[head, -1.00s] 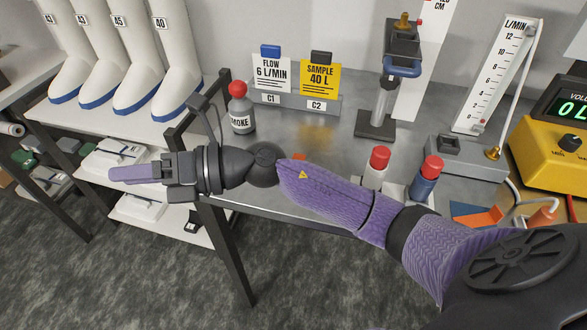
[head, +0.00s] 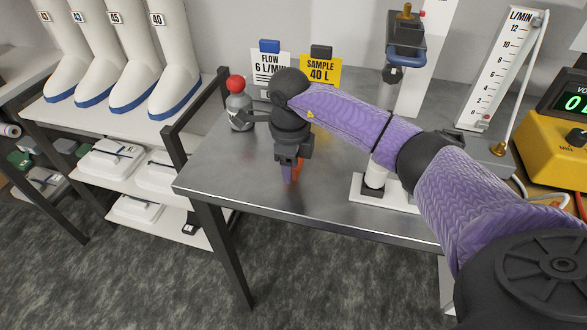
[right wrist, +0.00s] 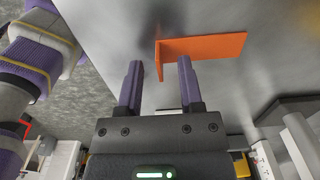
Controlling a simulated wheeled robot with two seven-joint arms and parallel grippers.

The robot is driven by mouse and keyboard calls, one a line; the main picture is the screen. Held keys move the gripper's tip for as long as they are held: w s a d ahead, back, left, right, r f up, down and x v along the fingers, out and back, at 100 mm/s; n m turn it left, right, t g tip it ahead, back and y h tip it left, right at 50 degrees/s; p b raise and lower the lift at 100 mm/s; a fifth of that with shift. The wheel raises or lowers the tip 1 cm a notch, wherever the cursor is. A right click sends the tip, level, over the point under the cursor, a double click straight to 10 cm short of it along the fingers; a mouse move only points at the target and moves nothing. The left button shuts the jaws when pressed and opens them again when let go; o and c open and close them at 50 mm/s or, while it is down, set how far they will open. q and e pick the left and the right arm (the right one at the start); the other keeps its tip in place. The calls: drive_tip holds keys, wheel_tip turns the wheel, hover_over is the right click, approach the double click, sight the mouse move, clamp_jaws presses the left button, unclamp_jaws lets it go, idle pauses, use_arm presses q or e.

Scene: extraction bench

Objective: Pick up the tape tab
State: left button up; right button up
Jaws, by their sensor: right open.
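The tape tab (right wrist: 205,46) is an orange, L-shaped piece on the grey metal bench top in the right wrist view. One flat part extends to the right, and a short upright part stands between my finger lines. In the head view only a sliver of the orange tab (head: 298,168) shows beside my fingers. My right gripper (head: 289,174) points down at the bench top, with its purple fingers around the tab's short part. In the right wrist view the right gripper (right wrist: 159,66) is open, with gaps to the tab. My left gripper is not in view.
A white holder (head: 358,190) stands right of the gripper under my forearm. Two sign cards (head: 320,72) are at the back. The bench's front left is bare.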

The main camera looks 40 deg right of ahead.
clamp_jaws()
idle(0.4)
